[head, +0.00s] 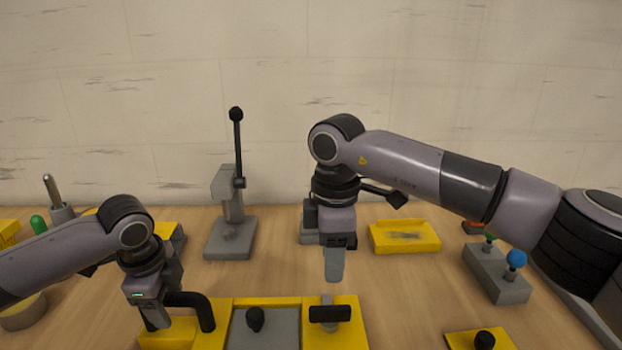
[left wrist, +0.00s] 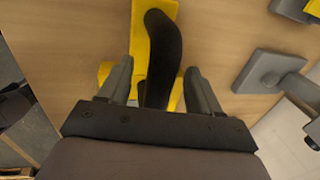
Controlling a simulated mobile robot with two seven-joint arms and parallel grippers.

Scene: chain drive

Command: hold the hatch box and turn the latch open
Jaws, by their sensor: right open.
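A bent black handle (head: 200,309) rises at the left side and also shows in the left wrist view (left wrist: 163,50). My left gripper (head: 155,316) has its fingers on either side of the handle, with narrow gaps visible in the left wrist view. My right gripper (head: 334,264) is open, pointing down above and behind the latch, apart from it.
A grey lever stand (head: 230,240) with a tall black lever is behind the box. A yellow tray (head: 405,237) lies at the back right. A grey block with a blue knob (head: 516,259) and a yellow plate with a black knob (head: 484,340) are at the right. Bare wood lies between.

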